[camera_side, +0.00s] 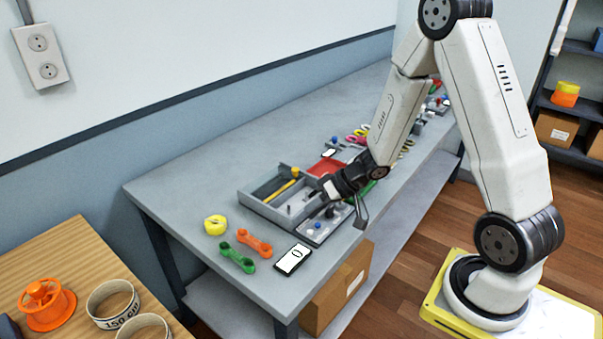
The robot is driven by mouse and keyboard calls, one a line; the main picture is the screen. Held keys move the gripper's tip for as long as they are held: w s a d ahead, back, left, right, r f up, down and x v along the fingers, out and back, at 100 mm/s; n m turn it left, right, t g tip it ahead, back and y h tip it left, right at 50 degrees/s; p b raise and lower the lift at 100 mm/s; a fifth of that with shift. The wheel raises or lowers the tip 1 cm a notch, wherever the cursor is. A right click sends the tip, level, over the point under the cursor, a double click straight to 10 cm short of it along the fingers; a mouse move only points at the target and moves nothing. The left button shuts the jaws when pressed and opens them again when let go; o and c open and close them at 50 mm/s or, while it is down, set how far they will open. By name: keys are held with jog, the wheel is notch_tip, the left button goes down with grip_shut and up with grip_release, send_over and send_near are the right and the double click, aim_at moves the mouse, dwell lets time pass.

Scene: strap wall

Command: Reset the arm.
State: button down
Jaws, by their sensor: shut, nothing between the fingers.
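My gripper (331,208) is low over the near part of the grey workbench (210,172). It hangs at the front edge of a grey compartment tray (252,201) and over a small grey panel (318,231) with knobs. The fingers are shut with nothing between them. Whether the fingertips touch the panel cannot be told from this view. My arm reaches down to it from the right and hides part of the bench behind.
A yellow tape roll (215,225), an orange strap piece (254,243), a green strap piece (238,258) and a phone-like device (292,260) lie near the bench's left end. A red tray (326,167) and several small items lie farther back. The bench's back strip is clear.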

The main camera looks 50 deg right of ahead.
jog(key=s+a+r+n+g+h, duration=0.1)
jog(key=s+a+r+g+h, duration=0.3)
jog(key=s, duration=0.6)
notch_tip(320, 180, up, 3)
jog(key=shift+s+a+f+n+g+h, duration=0.1)
jog(key=shift+s+a+n+g+h, duration=0.3)
jog(key=shift+a+h, duration=0.5)
jog(key=c, duration=1.3)
grip_release()
jog(key=shift+a, duration=0.15)
